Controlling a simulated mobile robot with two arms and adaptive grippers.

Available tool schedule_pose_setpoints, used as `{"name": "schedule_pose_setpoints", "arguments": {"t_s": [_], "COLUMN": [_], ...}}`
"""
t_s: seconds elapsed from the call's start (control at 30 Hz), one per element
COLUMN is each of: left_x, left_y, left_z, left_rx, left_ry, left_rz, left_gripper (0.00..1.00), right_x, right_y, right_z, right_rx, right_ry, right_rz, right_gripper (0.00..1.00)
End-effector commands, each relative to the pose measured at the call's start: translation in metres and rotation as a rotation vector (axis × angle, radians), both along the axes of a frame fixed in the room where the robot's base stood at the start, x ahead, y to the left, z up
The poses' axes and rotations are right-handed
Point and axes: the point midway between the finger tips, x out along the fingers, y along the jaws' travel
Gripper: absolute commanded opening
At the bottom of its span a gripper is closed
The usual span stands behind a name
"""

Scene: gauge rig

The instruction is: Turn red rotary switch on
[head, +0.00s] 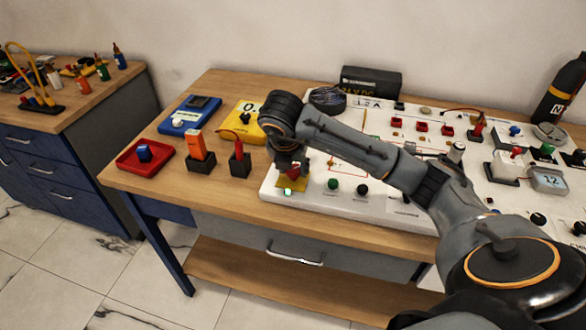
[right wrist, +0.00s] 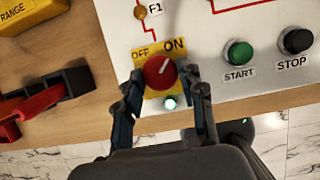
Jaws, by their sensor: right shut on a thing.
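The red rotary switch (right wrist: 159,73) sits on a yellow plate (right wrist: 150,52) marked OFF on the left and ON on the right. Its white mark points up and right, toward ON. A small lamp (right wrist: 170,103) below the knob looks bright white. My right gripper (right wrist: 160,82) has a finger on each side of the knob and is shut on it. In the head view, the right gripper (head: 291,162) reaches down to the red knob (head: 292,171) at the board's front left corner, partly covering it. My left gripper is not in view.
The green START button (right wrist: 238,53) and black STOP button (right wrist: 296,41) are right of the switch on the white board (head: 320,196). A black bottle (head: 563,95) is far right.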

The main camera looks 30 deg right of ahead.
Motion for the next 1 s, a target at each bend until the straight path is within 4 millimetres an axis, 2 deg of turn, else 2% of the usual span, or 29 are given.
{"name": "schedule_pose_setpoints", "arguments": {"t_s": [0.63, 0.67, 0.73, 1.0], "left_x": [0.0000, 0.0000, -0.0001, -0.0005], "left_y": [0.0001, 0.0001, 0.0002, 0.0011], "left_z": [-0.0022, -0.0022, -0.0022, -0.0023], "left_rx": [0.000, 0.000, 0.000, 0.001], "left_ry": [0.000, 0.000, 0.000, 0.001], "left_rz": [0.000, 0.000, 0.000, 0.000], "left_gripper": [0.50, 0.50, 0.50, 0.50], "right_x": [0.0010, 0.0010, 0.0010, 0.0005], "right_y": [-0.0004, -0.0004, -0.0003, 0.0000], "right_z": [0.0011, 0.0011, 0.0010, 0.0005], "right_rx": [0.000, 0.000, 0.000, 0.000], "right_ry": [-0.004, -0.003, -0.002, -0.001], "right_rz": [-0.049, -0.049, -0.048, -0.046], "right_gripper": [0.07, 0.45, 0.59, 0.61]}}
